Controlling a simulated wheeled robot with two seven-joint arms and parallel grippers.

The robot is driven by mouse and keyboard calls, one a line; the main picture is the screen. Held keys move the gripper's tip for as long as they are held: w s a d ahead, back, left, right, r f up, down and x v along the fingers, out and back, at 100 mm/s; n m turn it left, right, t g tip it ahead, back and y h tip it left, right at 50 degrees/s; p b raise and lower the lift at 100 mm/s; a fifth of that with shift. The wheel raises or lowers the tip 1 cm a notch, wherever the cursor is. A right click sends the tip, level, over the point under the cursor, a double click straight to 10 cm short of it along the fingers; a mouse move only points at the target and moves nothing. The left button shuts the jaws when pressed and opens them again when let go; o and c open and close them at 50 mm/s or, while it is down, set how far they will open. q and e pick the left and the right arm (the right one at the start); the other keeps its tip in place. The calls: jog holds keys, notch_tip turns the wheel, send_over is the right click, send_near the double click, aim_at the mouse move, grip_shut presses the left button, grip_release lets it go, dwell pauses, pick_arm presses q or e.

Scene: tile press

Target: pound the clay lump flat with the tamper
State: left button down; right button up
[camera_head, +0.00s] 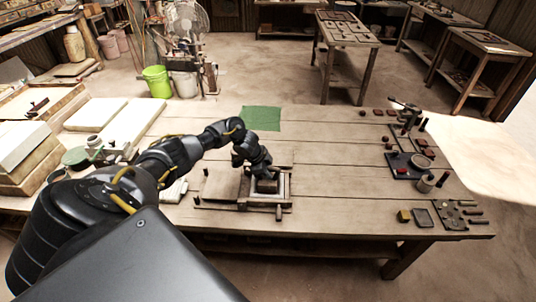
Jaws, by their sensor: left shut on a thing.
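My left arm reaches in from the left and its gripper (264,170) points down over the tile press (243,204) near the front of the table. The gripper is shut on the tamper (267,186), a dark block that shows just below the fingers, within the press's square frame. I cannot tell whether it touches what lies under it. The clay lump cannot be made out; the tamper and gripper cover the inside of the frame. My right gripper is not in view.
A green mat (261,118) lies behind the press on the wooden table (345,180). Boards, stacked slabs and pots crowd the table's left. Small tools, blocks and a hand press (405,118) stand at the right. The table between is clear.

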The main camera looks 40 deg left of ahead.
pick_arm(q)
notch_tip(320, 180, up, 6)
jog(key=p, duration=0.7)
jog(key=shift+f, duration=0.2)
jog(key=shift+w+r, duration=0.1)
jog(key=shift+r, duration=0.1)
notch_tip(320, 180, up, 5)
jog(key=p, duration=0.3)
jog(key=shift+f+p, duration=0.15)
jog(key=shift+p, duration=0.25)
jog(key=shift+f, duration=0.1)
